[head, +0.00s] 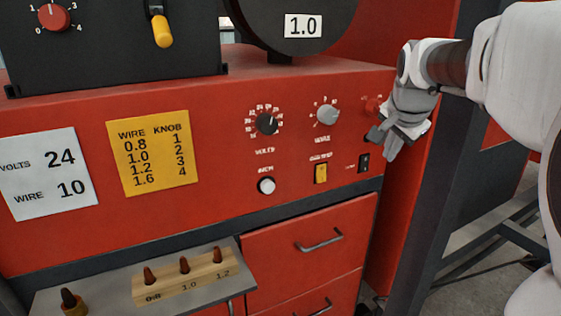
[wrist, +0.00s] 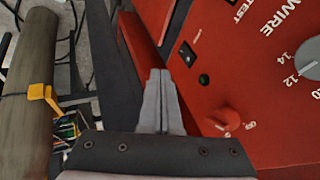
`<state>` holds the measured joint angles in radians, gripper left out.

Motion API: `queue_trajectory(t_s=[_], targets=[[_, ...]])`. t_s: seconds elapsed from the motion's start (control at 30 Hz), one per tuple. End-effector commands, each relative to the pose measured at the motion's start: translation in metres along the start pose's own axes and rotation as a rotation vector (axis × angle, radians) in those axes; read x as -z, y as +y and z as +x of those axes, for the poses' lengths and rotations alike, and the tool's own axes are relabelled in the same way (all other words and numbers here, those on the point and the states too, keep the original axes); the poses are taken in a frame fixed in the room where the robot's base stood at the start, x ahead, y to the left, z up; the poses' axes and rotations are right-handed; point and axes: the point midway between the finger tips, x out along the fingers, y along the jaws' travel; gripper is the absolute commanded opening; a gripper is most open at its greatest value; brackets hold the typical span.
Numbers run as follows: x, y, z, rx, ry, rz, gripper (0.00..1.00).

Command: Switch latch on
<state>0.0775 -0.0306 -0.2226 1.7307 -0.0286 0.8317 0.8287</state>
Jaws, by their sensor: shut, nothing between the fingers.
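No label that I can read says "latch". A small black rocker switch (head: 364,162) sits at the lower right of the red panel. It also shows in the wrist view (wrist: 188,53), beyond and right of my fingertips. The small label beside it is too small to read. My gripper (head: 392,150) is at the panel's right edge, close to this switch. In the wrist view its fingers (wrist: 160,75) are together with nothing between them, apart from the switch in the picture. A yellow rocker switch (head: 321,172) is left of the black one.
A red knob (head: 372,105), a grey knob (head: 328,114), a black knob (head: 267,124) and a white button (head: 266,186) are on the panel. A green lamp (wrist: 204,79) is beside the black switch. Below are a shelf with a tip holder (head: 185,283) and drawers (head: 305,238).

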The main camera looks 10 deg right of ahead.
Motion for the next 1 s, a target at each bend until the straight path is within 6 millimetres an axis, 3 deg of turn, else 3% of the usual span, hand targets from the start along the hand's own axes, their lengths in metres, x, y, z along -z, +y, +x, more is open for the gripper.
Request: queue_trajectory(t_s=[0.47, 1.0], targets=[[0.002, 0.0, 0.006, -0.001, 0.001, 0.006, 0.0], [0.002, -0.005, 0.105, -0.002, 0.0, 0.003, 0.0]])
